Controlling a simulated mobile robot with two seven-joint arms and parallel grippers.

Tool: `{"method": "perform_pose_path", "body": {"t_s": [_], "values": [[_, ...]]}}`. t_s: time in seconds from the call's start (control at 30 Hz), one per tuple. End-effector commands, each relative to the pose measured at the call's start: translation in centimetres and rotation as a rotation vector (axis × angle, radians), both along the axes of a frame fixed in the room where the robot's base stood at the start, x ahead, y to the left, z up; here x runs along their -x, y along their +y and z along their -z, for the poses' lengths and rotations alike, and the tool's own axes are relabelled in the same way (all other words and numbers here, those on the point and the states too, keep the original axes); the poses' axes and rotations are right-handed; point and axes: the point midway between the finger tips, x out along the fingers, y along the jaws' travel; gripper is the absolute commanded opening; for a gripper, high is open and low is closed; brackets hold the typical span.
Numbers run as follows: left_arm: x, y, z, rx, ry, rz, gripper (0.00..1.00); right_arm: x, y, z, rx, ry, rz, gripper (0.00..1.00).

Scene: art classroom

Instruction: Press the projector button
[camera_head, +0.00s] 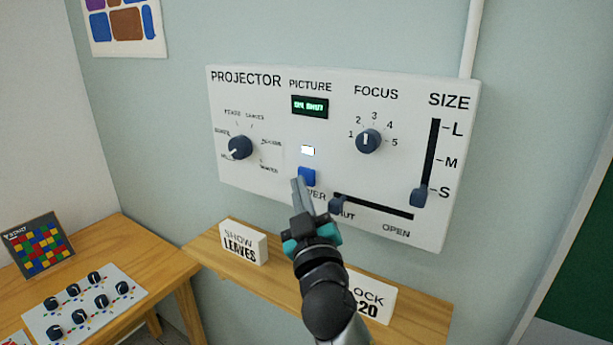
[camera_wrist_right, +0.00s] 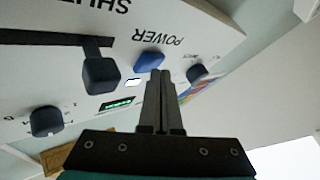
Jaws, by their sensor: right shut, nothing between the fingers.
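The projector panel (camera_head: 270,105) is a white box on the wall, with a blue power button (camera_head: 307,177) low in its middle. A small white light (camera_head: 307,151) glows above the button, and a green display (camera_head: 310,105) is lit. My right gripper (camera_head: 298,183) is shut and empty, its tips at the button's lower left edge. In the right wrist view, the fingertips (camera_wrist_right: 160,73) are just beside the blue button (camera_wrist_right: 149,61); whether they touch it I cannot tell. My arm hides part of the word under the button. My left gripper is not in view.
The shutter slider (camera_head: 337,204) is close to the right of my gripper. A picture knob (camera_head: 240,147), a focus knob (camera_head: 368,140) and a size slider (camera_head: 421,196) are on the panel. A shelf (camera_head: 285,281) below holds a SHOW LEAVES card (camera_head: 244,243) and a clock card (camera_head: 372,297).

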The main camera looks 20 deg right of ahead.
Motion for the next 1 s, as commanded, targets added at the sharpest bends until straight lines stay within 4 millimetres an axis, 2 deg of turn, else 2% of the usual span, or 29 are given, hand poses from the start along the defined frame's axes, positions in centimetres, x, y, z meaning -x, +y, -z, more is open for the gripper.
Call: {"method": "perform_pose_path", "body": {"t_s": [0.13,0.63,1.0], "values": [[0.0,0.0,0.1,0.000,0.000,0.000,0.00,0.3,0.5,0.1,-0.002,0.000,-0.003,0.00],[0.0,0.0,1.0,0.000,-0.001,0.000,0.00,3.3,4.3,0.1,-0.002,0.001,-0.002,0.00],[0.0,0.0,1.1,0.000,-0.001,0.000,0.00,3.7,4.8,0.0,0.000,-0.001,0.000,0.00]]}}
